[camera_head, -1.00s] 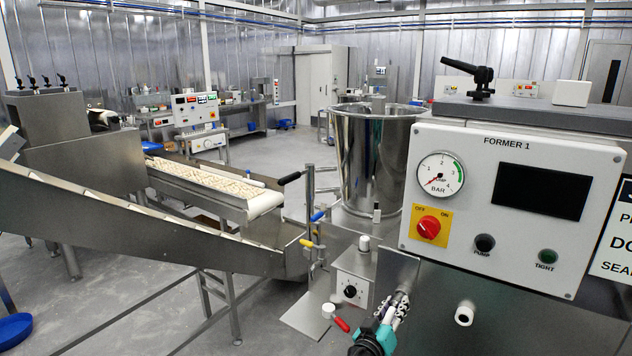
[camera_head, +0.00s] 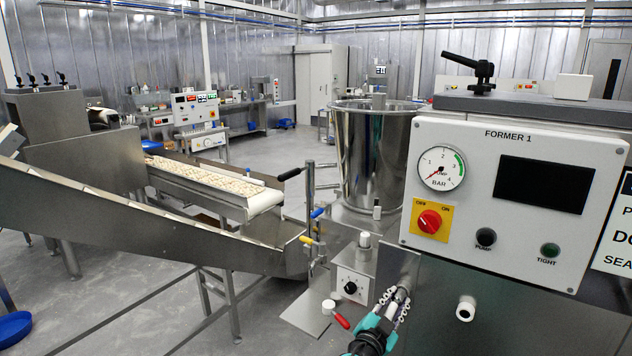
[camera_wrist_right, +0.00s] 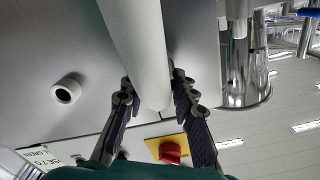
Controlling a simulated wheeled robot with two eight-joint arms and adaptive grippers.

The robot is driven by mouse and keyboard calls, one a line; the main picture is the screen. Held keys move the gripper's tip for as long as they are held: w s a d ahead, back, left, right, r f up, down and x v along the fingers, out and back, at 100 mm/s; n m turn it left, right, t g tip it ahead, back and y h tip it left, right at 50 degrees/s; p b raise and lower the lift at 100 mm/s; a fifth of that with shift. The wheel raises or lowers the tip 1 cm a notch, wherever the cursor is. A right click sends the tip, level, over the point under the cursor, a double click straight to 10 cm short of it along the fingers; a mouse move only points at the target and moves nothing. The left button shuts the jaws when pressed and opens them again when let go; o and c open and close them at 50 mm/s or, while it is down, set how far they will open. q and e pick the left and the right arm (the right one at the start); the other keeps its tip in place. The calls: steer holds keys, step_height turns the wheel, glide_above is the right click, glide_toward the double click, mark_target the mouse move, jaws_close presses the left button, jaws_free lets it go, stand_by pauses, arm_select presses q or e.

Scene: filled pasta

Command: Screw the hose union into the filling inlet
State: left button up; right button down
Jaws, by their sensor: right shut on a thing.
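My right gripper (camera_head: 394,300), teal and black, is low in the head view in front of the former's metal front. In the right wrist view its two dark fingers (camera_wrist_right: 157,92) are shut on a smooth white cylindrical piece, which I take for the hose union (camera_wrist_right: 140,45). Its far end and any thread are hidden. A short white round port with a dark bore, seemingly the filling inlet (camera_head: 466,308), sticks out of the former to the right of the gripper. It also shows in the wrist view (camera_wrist_right: 66,90), apart from the held piece. My left gripper is out of view.
The FORMER 1 panel (camera_head: 470,205) stands above the port, with a gauge, a red switch (camera_head: 430,221) and a dull green TIGHT lamp (camera_head: 550,250). A steel hopper (camera_head: 375,160) stands behind. A small red-handled valve (camera_head: 338,318) is left of my gripper. A conveyor (camera_head: 215,190) lies farther left.

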steer(key=m, duration=0.5)
steer(key=m+b, duration=0.1)
steer(key=m, duration=0.4)
steer(key=shift+m, duration=0.4)
steer(key=c, duration=1.1)
jaws_free()
steer(key=shift+c, duration=0.2)
